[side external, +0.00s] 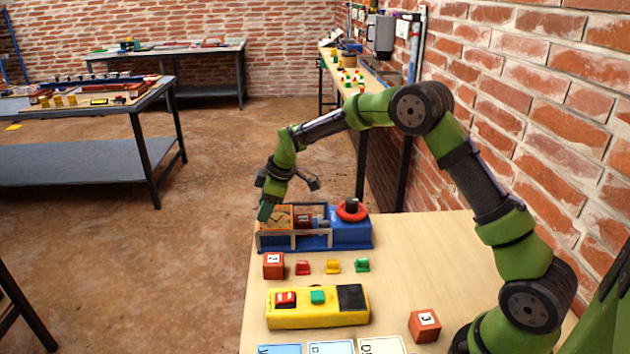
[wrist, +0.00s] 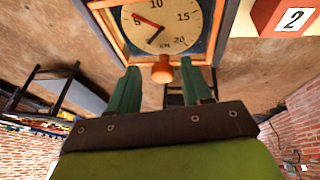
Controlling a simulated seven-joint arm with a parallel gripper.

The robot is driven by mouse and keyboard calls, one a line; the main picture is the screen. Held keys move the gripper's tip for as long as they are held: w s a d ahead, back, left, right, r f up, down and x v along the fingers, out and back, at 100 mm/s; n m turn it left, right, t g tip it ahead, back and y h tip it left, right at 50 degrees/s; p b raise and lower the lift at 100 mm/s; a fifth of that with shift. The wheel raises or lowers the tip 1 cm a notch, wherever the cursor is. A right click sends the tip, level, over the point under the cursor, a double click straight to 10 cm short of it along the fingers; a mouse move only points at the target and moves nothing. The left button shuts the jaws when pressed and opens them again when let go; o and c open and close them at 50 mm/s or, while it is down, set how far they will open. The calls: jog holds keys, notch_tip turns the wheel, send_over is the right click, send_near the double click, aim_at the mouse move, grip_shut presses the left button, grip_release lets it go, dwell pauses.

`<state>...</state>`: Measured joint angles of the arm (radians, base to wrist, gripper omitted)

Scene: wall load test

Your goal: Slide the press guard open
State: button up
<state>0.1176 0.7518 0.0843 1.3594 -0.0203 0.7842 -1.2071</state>
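The press (side external: 350,232) is a blue machine on the near table, with a red ring and black knob on top at its right. A grey-framed guard (side external: 293,240) stands along its front left part. An orange-framed dial panel (side external: 278,219) is at its left end; in the wrist view the dial (wrist: 165,22) fills the top middle. An orange knob (wrist: 162,69) sticks out below the dial. My gripper (wrist: 161,80) is open, a green finger on each side of the knob, with visible gaps. In the side view my gripper (side external: 264,212) is at the press's left end.
A red cube marked 2 (side external: 273,265) and red, yellow and green small blocks (side external: 333,266) lie in front of the press. A yellow control box (side external: 318,307), a cube marked 3 (side external: 425,325) and cards (side external: 330,348) are nearer. The table's right side is mostly clear.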

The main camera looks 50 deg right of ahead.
aim_at(276, 226)
jog(key=shift+a, duration=0.1)
dwell(0.3)
jog(key=shift+s+r, duration=0.1)
jog(key=shift+r, duration=3.35)
jog(key=shift+f+m, duration=0.2)
jog(key=shift+m, duration=0.4)
jog(key=shift+s+f+m, duration=0.6)
jog(key=shift+s+f, duration=0.1)
jog(key=shift+s, duration=0.05)
jog(key=shift+s+a+r+m+g, duration=0.1)
jog(key=shift+s+r+m+g, duration=0.1)
jog(key=shift+s+m, duration=0.3)
jog(key=shift+s+a+r+m+g, duration=0.15)
jog(key=shift+s+m, duration=0.15)
jog(key=shift+s, duration=0.4)
jog(key=s+a+r+m+t, duration=0.1)
jog(key=s+r+m, duration=0.2)
jog(key=s, duration=0.7)
jog(key=s+a+r+m+t, duration=0.1)
jog(key=s+r+m, duration=0.2)
jog(key=s, duration=0.7)
jog(key=s+a+r+m+t, duration=0.1)
jog(key=s+r+m, duration=0.2)
jog(key=s, duration=0.7)
notch_tip(276, 226, up, 2)
jog(key=shift+s+r+t, duration=0.1)
jog(key=shift+s+t, duration=0.25)
jog(key=shift+s, duration=0.05)
